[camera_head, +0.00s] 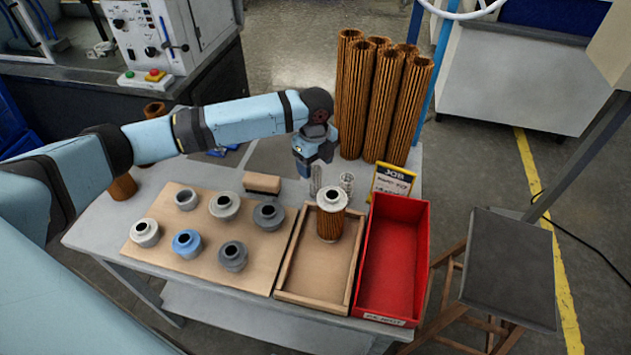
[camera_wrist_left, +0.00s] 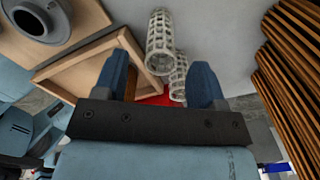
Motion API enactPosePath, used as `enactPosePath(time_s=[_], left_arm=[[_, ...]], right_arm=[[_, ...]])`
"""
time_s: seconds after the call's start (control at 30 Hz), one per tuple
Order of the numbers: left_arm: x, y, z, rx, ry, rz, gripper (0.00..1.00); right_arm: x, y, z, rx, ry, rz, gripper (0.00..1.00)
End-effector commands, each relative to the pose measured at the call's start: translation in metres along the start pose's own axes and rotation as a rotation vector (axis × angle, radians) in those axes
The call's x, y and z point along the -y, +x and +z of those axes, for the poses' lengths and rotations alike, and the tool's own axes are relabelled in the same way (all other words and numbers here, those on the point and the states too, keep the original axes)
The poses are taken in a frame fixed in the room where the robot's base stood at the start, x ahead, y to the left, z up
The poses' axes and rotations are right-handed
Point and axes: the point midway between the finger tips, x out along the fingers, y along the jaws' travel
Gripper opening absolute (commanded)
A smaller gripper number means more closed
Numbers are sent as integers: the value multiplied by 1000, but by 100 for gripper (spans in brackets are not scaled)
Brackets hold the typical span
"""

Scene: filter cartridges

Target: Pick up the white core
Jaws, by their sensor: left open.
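Two open-mesh cylindrical cores stand upright at the back of the table. The right one (camera_head: 347,182) looks whiter, and the left one (camera_head: 316,179) looks greyer, in the head view. I cannot tell there which is the whiter one. My left gripper (camera_head: 305,168) is open and empty, pointing down just left of the cores. Its two blue fingers (camera_wrist_left: 162,66) frame the cores in the wrist view without visible contact. My right gripper is out of view.
A wooden tray (camera_head: 282,268) holds a brown pleated cartridge with a white cap (camera_head: 332,198). A red bin (camera_head: 425,250) stands to its right. Several end caps sit on a board (camera_head: 180,265) at left. Tall brown pleated tubes (camera_head: 352,95) stand behind the cores, beside a JOB sign (camera_head: 393,180).

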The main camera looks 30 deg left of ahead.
Motion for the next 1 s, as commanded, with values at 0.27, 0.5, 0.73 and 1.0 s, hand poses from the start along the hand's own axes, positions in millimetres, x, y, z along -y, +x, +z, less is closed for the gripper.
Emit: enactPosePath(time_s=[0.27,0.5,0.73,1.0], left_arm=[[0,36,-1,-1,-1,3,64],[1,51,0,0,0,-1,64],[0,50,0,0,0,0,34],[0,50,0,0,0,0,12]], right_arm=[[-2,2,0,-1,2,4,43],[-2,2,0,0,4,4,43],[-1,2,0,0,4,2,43],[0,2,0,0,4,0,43]])
